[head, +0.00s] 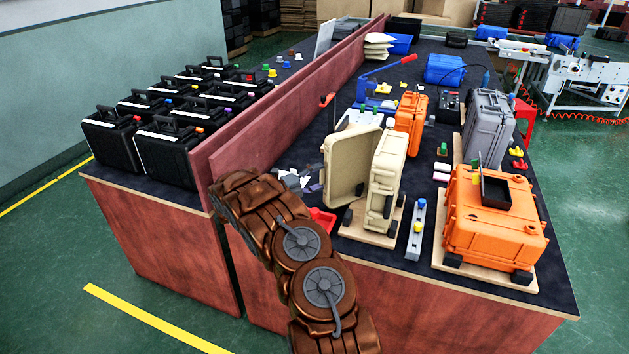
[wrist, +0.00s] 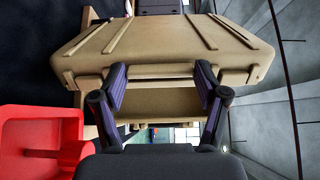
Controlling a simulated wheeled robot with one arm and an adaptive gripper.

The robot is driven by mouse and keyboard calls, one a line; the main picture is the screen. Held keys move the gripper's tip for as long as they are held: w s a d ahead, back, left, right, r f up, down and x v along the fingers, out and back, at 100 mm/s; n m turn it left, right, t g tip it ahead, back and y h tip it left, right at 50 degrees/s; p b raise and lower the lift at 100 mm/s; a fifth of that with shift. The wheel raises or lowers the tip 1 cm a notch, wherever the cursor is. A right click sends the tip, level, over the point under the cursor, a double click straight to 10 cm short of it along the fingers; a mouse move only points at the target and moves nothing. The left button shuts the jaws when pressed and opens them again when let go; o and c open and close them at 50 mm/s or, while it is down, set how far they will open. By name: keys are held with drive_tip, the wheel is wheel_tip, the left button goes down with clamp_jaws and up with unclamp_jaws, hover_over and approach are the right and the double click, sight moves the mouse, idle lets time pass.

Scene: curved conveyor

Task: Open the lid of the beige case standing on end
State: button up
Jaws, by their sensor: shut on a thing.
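The beige case (head: 388,175) stands on end on a wooden base on the dark bench. Its lid (head: 350,170) is swung out to the left, with a wide gap showing its hollow inside. My gripper (head: 312,188) is at the lid's outer left side, small and partly hidden in the head view. In the wrist view the ribbed beige lid (wrist: 170,40) fills the upper middle. My gripper's dark, purple-padded fingers (wrist: 160,75) stand on either side of a beige part at the lid's near edge, shut on it. The exact contact is partly hidden.
A red bin (wrist: 40,145) is close at the left in the wrist view. A reddish partition (head: 290,90) runs behind my arm, with black cases (head: 165,150) beyond. Orange (head: 490,220) and grey (head: 487,125) cases stand to the right.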

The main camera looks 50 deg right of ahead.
drive_tip(key=shift+s+d+r, duration=0.2)
drive_tip(key=shift+s+d, duration=0.1)
drive_tip(key=shift+d, duration=0.1)
drive_tip(key=o, duration=1.7)
drive_tip(key=shift+s+f, duration=0.1)
drive_tip(key=shift+a, duration=0.1)
drive_tip(key=shift+w, duration=0.2)
drive_tip(key=v, duration=1.2)
drive_tip(key=shift+c, duration=0.2)
